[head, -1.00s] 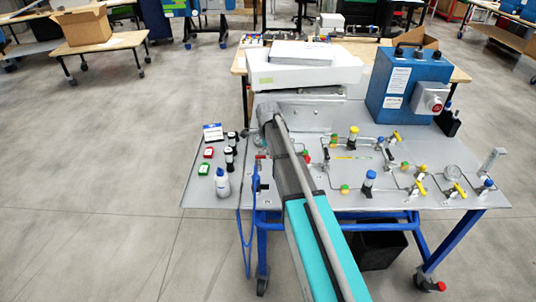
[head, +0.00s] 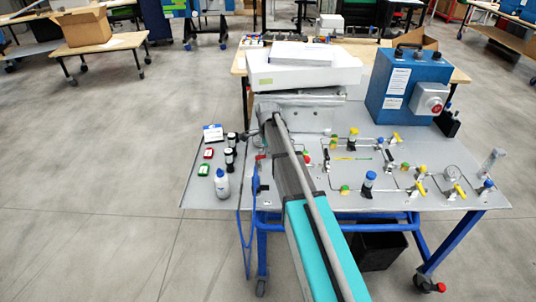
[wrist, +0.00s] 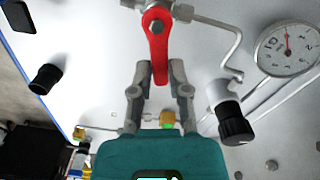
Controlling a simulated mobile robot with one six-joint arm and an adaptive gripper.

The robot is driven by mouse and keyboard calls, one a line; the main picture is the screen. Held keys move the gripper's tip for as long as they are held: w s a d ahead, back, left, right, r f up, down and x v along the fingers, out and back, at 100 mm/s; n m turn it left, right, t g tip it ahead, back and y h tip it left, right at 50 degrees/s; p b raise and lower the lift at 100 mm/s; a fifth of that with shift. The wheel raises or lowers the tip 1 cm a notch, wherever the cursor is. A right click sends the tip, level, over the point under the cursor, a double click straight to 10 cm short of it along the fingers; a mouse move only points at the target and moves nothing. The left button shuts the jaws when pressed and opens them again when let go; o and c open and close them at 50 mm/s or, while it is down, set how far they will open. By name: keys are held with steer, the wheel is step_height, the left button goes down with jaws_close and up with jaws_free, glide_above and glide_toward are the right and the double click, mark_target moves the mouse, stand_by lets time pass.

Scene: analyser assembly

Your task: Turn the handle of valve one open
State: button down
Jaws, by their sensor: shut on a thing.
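In the wrist view a red valve handle (wrist: 158,42) hangs down from its pivot bolt at the top middle. It lies roughly crosswise to the metal fitting (wrist: 182,12) behind it. My gripper (wrist: 160,76) is shut on the lower end of this red handle, with a grey finger on each side. No label reading valve one is legible. In the head view my arm covers the gripper and most of the panel's left part, so the gripped handle cannot be made out there.
A pressure gauge (wrist: 287,47) and a black knob (wrist: 234,125) stand right of the handle in the wrist view. In the head view the panel (head: 420,207) carries several yellow-handled valves and pipes.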

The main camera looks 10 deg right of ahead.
steer(key=n, duration=0.1)
steer(key=w+n, duration=0.1)
steer(key=n, duration=0.1)
steer(key=shift+w+a+n, duration=0.1)
steer(key=shift+w+n, duration=0.15)
steer(key=shift+n, duration=0.15)
steer(key=n, duration=0.1)
steer(key=w+n, duration=0.1)
steer(key=n, duration=0.1)
steer(key=shift+a+n, duration=0.3)
steer(key=shift+a, duration=0.05)
steer(key=n, duration=0.2)
steer(key=w+a+n, duration=0.1)
steer(key=n, duration=0.1)
steer(key=shift+w+a+n, duration=0.1)
steer(key=shift+a+n, duration=0.15)
steer(key=shift+n, duration=0.6)
steer(key=shift+w+a+n, duration=0.1)
steer(key=shift+a+n, duration=0.15)
steer(key=shift+n, duration=0.6)
steer(key=c, duration=0.6)
jaws_free()
steer(key=shift+s+m, duration=0.1)
steer(key=shift+m, duration=0.3)
